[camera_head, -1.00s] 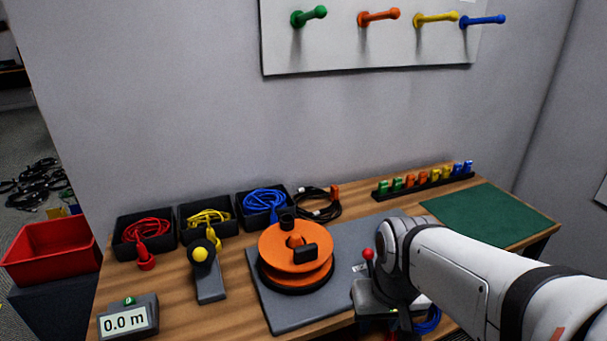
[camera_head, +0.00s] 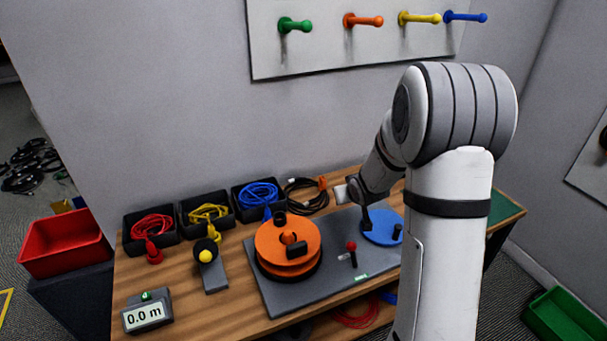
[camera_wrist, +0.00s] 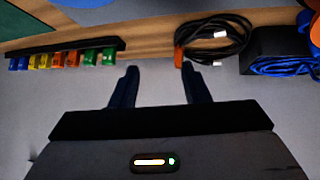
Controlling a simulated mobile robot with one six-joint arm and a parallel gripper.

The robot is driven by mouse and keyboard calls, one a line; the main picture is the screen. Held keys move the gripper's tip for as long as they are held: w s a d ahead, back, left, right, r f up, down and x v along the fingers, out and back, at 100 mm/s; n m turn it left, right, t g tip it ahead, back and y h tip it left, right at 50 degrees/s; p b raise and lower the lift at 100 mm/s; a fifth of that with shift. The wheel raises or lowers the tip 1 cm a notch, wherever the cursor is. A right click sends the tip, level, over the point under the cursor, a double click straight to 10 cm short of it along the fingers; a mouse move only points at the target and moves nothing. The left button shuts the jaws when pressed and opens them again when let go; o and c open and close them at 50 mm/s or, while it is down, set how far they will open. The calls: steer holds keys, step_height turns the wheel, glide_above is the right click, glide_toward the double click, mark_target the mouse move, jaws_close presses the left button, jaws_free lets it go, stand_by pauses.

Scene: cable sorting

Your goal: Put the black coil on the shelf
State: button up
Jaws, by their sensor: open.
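The black coil (camera_head: 303,197) lies at the back of the wooden table, right of the blue-cable bin, with an orange tag on its right side. In the wrist view the black coil (camera_wrist: 222,42) is at the upper right, with pale plug ends and its orange tag near the right fingertip. My gripper (camera_wrist: 158,78) is open with nothing between its fingers. In the head view its fingers are mostly hidden by my wrist, right of the coil. A low level beneath the table holds red cable (camera_head: 348,316); I cannot tell whether this is the shelf.
Bins of red (camera_head: 151,226), yellow (camera_head: 207,213) and blue cable (camera_head: 259,194) stand left of the coil. An orange reel (camera_head: 287,240) and blue disc (camera_head: 380,228) sit on a grey plate. Coloured clips (camera_wrist: 65,60) line a black rack. Pegs (camera_head: 362,20) project from the wall board.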

mark_target(324, 179)
steer(key=w+f+t+y+p, duration=0.1)
steer(key=w+p, duration=0.1)
steer(key=w+a+f+n+t+y+p, duration=0.1)
steer(key=w+p, duration=0.1)
steer(key=w, duration=0.1)
steer(key=w+f+t+y+p, duration=0.1)
steer(key=w+f+p, duration=0.1)
steer(key=w, duration=0.1)
steer(key=shift+w+a+y+p, duration=0.15)
steer(key=shift+a+y+p, duration=0.1)
steer(key=shift+y+p, duration=0.1)
steer(key=shift+w+a+f+n+t+y+p, duration=0.25)
steer(key=shift+f+n+t+p, duration=0.1)
steer(key=shift+f+t, duration=0.1)
steer(key=x, duration=0.2)
steer(key=shift+w+a+p, duration=0.1)
steer(key=shift+w+p, duration=0.1)
steer(key=shift+p, duration=0.1)
steer(key=shift+r+p+x, duration=0.15)
steer(key=shift+p+x, duration=0.35)
steer(key=shift+x, duration=0.85)
steer(key=shift+r+p+x, duration=0.15)
steer(key=shift+p+x, duration=0.35)
steer(key=shift+x, duration=0.85)
steer(key=shift+w, duration=0.1)
steer(key=shift+c, duration=0.3)
jaws_close()
